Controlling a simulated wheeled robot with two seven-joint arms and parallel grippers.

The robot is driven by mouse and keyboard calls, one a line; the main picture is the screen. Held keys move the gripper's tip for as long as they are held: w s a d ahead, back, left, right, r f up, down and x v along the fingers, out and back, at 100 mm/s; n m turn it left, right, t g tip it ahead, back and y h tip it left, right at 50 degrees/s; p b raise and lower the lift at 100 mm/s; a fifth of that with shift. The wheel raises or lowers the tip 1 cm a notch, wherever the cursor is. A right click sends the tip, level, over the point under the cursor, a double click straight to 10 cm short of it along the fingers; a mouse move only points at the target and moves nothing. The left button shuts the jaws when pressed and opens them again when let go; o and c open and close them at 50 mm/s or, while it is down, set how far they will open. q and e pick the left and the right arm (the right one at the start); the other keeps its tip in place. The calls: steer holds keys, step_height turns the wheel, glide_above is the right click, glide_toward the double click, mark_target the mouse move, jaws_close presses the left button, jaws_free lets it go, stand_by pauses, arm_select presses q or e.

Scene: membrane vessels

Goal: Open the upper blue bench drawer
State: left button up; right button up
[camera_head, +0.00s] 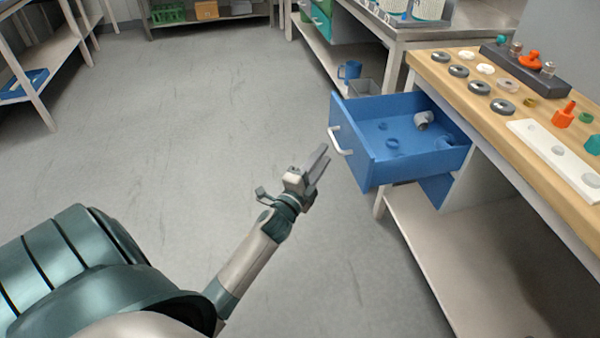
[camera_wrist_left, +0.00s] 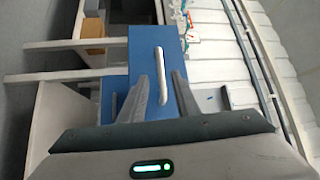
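The upper blue bench drawer (camera_head: 375,165) stands pulled out from under the wooden bench top in the head view. Its white bar handle (camera_head: 340,141) is on the front panel. A white pipe fitting (camera_head: 424,120) and blue rings (camera_head: 392,143) lie inside it. My left gripper (camera_head: 322,164) is just in front of the handle, empty. In the left wrist view my left gripper (camera_wrist_left: 163,88) has its fingers apart, with the handle (camera_wrist_left: 160,64) seen beyond and between them on the blue front (camera_wrist_left: 140,45). I see no grip on the handle. My right gripper is in neither view.
The wooden bench top (camera_head: 445,78) holds rings, fittings, a dark rack (camera_head: 525,72) and a white plate (camera_head: 556,155). A pale lower shelf (camera_head: 440,260) runs under the bench. A blue mug (camera_head: 350,71) and grey bin (camera_head: 364,88) stand behind the drawer. The floor left is clear.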

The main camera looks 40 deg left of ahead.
arm_select(q)
steer(key=s+d+f, duration=0.1)
steer(key=s, duration=1)
steer(key=shift+s+d+f, duration=0.3)
steer(key=shift+s, duration=0.1)
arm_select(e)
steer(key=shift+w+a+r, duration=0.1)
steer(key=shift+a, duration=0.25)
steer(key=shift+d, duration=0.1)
